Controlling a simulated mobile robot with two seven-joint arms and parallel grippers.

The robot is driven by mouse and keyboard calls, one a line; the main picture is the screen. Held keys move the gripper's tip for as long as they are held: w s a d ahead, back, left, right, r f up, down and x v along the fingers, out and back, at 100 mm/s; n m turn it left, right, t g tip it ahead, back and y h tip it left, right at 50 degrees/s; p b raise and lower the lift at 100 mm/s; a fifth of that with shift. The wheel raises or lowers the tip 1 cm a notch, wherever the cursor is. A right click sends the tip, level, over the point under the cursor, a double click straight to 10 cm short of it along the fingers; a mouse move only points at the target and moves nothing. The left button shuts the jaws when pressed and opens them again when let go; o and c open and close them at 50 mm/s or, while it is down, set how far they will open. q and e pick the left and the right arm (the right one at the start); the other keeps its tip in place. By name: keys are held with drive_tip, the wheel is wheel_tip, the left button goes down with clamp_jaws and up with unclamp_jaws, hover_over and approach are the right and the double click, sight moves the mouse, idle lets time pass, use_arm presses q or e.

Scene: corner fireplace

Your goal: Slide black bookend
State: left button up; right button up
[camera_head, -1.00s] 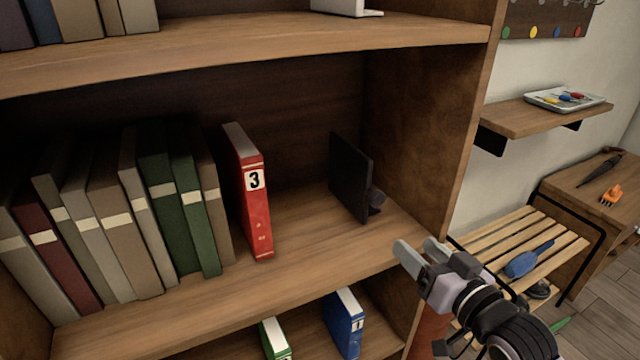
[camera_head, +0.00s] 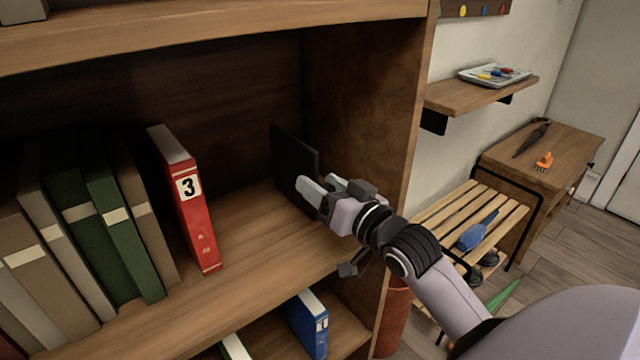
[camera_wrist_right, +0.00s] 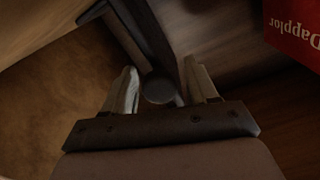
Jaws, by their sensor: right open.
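The black bookend (camera_head: 290,160) stands upright on the middle shelf (camera_head: 260,230), near the right side wall of the bookcase. My right gripper (camera_head: 318,184) is inside the shelf bay at the bookend's right side and hides part of it. In the right wrist view, the bookend's dark plates (camera_wrist_right: 146,30) rise ahead, and its round knob (camera_wrist_right: 159,88) sits between my two open fingers. I cannot tell whether the fingers touch it. My left gripper is not in view.
A red binder marked 3 (camera_head: 193,205) leans left of the bookend, with bare shelf between them. Several books (camera_head: 90,215) lean further left. The bookcase's right wall (camera_head: 365,120) is close to my gripper. A blue binder (camera_head: 308,325) stands on the shelf below.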

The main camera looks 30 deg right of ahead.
drive_tip(key=shift+w, duration=0.45)
